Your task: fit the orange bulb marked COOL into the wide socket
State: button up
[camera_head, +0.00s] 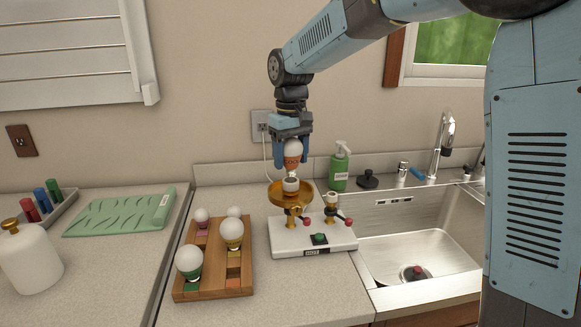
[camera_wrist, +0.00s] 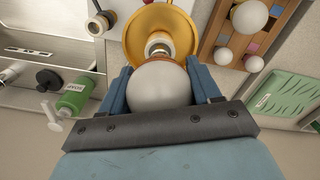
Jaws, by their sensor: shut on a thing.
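My gripper (camera_head: 292,155) is shut on the orange bulb (camera_head: 292,158), which has a white globe and an orange collar; any marking on it is too small to read. The bulb is upright, collar down, just above the wide socket (camera_head: 291,184) in its brass dish. In the wrist view the bulb's white globe (camera_wrist: 160,86) lies between the blue fingers, and the socket (camera_wrist: 158,45) shows just beyond it. I cannot tell whether bulb and socket touch. The narrower socket (camera_head: 331,198) stands empty at right on the same white base (camera_head: 290,243).
A wooden rack (camera_head: 212,287) with several other bulbs stands left of the base. A green soap bottle (camera_head: 339,168) and a black stopper (camera_head: 368,179) are behind it. The sink (camera_head: 420,250) with its taps is at right. A green mat (camera_head: 120,213) lies at left.

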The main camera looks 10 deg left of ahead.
aim_at(291, 166)
jog(key=shift+w+f, duration=0.1)
jog(key=shift+f, duration=1.5)
jog(key=shift+f, duration=0.1)
jog(key=o, duration=1.1)
notch_tip(291, 166, up, 12)
jog(key=shift+f, duration=0.25)
jog(key=shift+r, duration=0.35)
